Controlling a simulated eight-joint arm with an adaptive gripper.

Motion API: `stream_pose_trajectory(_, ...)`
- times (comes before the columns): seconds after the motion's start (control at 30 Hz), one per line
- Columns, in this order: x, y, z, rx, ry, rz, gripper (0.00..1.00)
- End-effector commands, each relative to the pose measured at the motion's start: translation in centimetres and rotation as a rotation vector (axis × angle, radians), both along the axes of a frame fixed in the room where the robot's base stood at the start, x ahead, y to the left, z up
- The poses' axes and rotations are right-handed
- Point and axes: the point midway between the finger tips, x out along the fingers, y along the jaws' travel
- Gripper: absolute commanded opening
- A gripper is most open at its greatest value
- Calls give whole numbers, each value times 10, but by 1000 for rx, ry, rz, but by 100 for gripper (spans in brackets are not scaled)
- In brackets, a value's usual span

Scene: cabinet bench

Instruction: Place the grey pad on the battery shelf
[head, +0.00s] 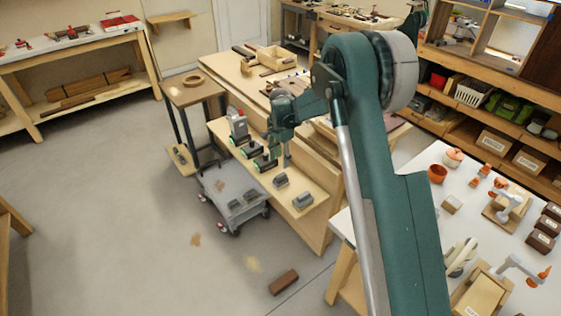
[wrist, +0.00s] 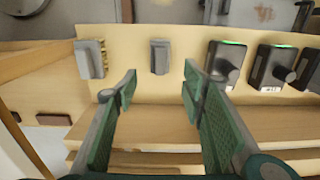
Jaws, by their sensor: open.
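The battery shelf (head: 318,205) is a light wooden ledge low on the cabinet bench; its bare board shows in the wrist view (wrist: 185,112). A small grey block (wrist: 160,56) lies on it, centred beyond my fingertips; it shows in the head view (head: 280,181). A second, ribbed grey block (wrist: 90,60) lies near the shelf end, also in the head view (head: 303,201). I cannot tell which grey piece is the pad. My gripper (wrist: 158,80) is open and empty, its fingers apart and pointing toward the first block; it hangs over the shelf in the head view (head: 286,160).
Dark chargers with green lights (wrist: 226,62) stand on the shelf beside the first block. A grey cart (head: 222,180) with dark blocks stands close in front of the shelf. The bench's wooden panel (head: 320,170) rises behind it. A brown block (head: 284,282) lies on the floor.

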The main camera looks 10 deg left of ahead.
Motion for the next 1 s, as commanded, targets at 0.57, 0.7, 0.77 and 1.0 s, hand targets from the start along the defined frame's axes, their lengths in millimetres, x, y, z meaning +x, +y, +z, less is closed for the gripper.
stream_pose_trajectory(0.57,0,0,0,0,0,0,41)
stream_pose_trajectory(0.7,0,0,0,0,0,0,41)
stream_pose_trajectory(0.77,0,0,0,0,0,0,41)
stream_pose_trajectory(1.0,-4,-10,17,4,-11,14,41)
